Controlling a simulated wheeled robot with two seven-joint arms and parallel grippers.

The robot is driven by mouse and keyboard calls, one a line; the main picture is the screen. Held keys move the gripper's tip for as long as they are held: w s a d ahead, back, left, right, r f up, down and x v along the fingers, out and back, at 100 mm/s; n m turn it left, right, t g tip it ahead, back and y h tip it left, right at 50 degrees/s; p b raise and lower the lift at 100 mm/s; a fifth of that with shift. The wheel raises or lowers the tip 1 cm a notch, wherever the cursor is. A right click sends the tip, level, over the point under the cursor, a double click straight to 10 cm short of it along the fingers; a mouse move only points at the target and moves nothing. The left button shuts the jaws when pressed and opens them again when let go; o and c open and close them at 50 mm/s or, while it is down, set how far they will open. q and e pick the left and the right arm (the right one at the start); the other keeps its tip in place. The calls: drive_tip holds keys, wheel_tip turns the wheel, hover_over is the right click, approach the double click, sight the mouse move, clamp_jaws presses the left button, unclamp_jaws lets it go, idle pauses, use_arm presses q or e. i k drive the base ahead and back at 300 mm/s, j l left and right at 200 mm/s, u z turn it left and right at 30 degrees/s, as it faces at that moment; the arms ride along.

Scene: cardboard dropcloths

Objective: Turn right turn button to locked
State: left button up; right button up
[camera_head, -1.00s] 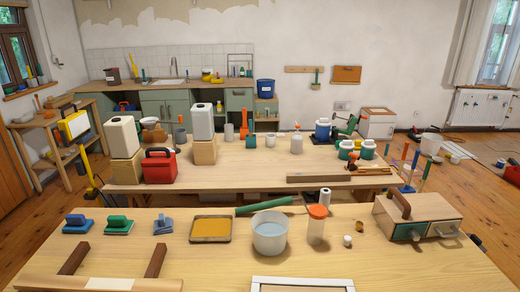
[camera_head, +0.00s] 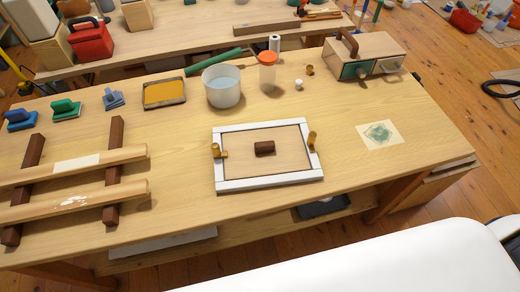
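A white rectangular frame (camera_head: 268,187) lies on the near workbench and holds a light wooden panel (camera_head: 285,165) with a dark brown block handle (camera_head: 264,148) at its middle. A brass left turn button (camera_head: 216,151) sits on the frame's left side, and its foot seems to reach toward the panel. A brass right turn button (camera_head: 312,140) sits on the frame's right side; it looks lined up along that side, but it is too small to be certain. Neither gripper is in view.
The workbench (camera_head: 180,230) is bare around the frame. A stained sheet (camera_head: 379,135) lies to its right. Wooden rails (camera_head: 75,163) lie at left. A bucket of water (camera_head: 222,88), an orange-lidded jar (camera_head: 267,75), a yellow tray (camera_head: 164,93) and a drawer box (camera_head: 363,52) stand behind.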

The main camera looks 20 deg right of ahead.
sight(313, 135)
drive_tip(key=z, duration=1)
drive_tip(key=k+j+z, duration=0.55)
drive_tip(key=z, duration=0.2)
drive_tip(key=k, duration=0.1)
